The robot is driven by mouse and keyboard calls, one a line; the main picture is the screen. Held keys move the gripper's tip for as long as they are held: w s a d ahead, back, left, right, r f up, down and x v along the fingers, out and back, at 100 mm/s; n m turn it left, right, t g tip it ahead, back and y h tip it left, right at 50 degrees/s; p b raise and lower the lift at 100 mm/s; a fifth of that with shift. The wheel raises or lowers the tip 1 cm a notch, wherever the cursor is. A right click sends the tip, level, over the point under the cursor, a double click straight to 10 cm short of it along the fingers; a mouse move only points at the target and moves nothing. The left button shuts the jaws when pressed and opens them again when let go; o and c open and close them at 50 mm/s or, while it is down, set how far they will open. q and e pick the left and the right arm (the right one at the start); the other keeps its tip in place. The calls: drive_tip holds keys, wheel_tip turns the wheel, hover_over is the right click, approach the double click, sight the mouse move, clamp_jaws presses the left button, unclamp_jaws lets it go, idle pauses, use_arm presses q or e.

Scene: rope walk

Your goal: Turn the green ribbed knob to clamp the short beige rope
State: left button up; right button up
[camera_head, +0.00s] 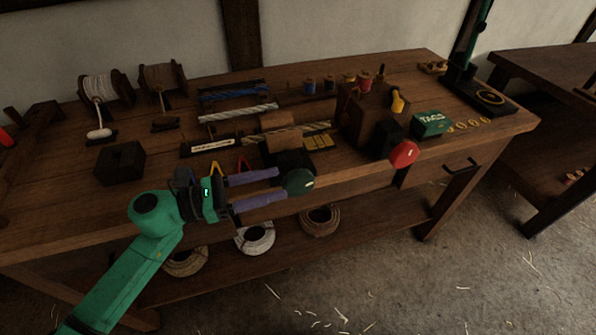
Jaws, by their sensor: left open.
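The green knob (299,182) sits on the front of a dark clamp block (289,160) at the table's front edge. A wooden piece (278,120) stands just behind the block. A short pale beige rope (318,127) lies behind it, partly hidden. My left gripper (278,184) is open, its two purple fingers pointing right toward the knob. The upper fingertip is close to the knob's left side and the lower one is below and left of it. I cannot tell whether either touches. My right gripper is not in view.
A red knob (404,153) on another dark block stands to the right. A green TACKS box (431,123), a wooden block (366,117) and spools are behind it. Rope coils (255,238) lie on the lower shelf. A dark block (119,162) stands at left.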

sight(284, 181)
use_arm(q)
drive_tip(key=p+x, duration=0.1)
drive_tip(key=x, duration=0.4)
drive_tip(key=shift+w+d+r, duration=0.15)
drive_tip(key=shift+d, duration=0.4)
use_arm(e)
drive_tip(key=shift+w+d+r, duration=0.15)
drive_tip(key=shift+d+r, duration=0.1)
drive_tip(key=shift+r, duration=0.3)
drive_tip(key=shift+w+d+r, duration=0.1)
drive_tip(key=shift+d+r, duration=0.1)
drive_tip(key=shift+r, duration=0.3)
use_arm(q)
drive_tip(key=shift+c, duration=0.3)
clamp_jaws()
drive_tip(key=shift+p, duration=0.3)
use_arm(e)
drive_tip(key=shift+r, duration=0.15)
